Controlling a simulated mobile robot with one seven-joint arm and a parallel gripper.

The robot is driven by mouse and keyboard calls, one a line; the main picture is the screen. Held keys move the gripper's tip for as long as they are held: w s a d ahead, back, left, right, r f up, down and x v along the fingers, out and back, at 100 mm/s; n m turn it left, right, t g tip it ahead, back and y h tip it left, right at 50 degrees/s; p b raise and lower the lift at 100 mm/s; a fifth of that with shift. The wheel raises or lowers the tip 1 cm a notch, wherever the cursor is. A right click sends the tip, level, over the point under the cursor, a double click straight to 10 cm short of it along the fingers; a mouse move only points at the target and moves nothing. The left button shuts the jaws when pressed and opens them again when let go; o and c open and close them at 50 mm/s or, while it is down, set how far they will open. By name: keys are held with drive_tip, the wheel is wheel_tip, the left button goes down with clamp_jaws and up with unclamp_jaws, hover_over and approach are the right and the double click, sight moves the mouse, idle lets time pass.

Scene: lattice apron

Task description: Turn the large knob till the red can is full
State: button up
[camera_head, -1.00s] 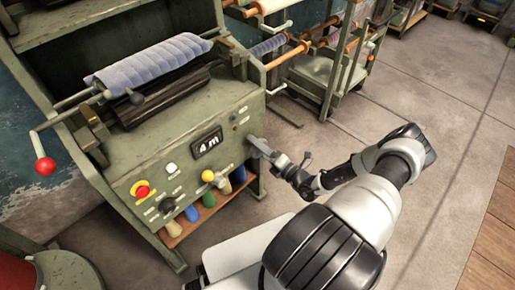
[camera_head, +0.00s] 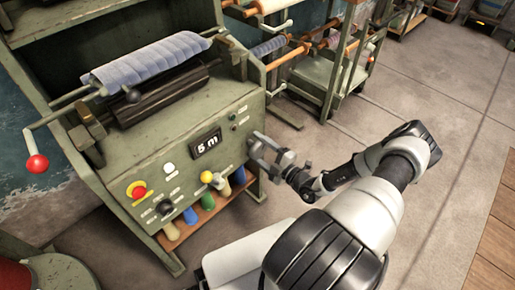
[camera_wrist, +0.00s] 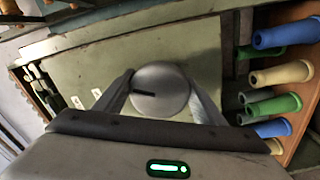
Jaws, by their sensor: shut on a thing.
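The large knob (camera_wrist: 160,92) is a round grey metal disc with a dark pointer line, on the green panel in the wrist view. My gripper (camera_head: 262,149) is at the right end of the machine's front panel. In the wrist view its two fingers stand on either side of the knob, shut on it. The pointer line points left there. In the head view the gripper mostly hides the knob. A display (camera_head: 207,143) on the panel reads "5 m". A red round thing (camera_head: 12,274), perhaps the red can, is cut off at the lower left; its contents are not visible.
The green machine (camera_head: 140,160) carries a blue-grey fabric roll (camera_head: 145,62) and a crank with a red ball (camera_head: 37,164). The panel also has a red-and-yellow button (camera_head: 138,190) and a yellow-topped lever (camera_head: 206,177). Colored tubes (camera_head: 190,215) sit below.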

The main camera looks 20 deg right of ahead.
idle(0.3)
drive_tip(key=o, duration=1.1)
drive_tip(key=shift+c, duration=0.2)
drive_tip(key=shift+s, duration=0.1)
drive_tip(key=p+v, duration=0.2)
drive_tip(key=v, duration=1.5)
drive_tip(key=shift+s, duration=0.1)
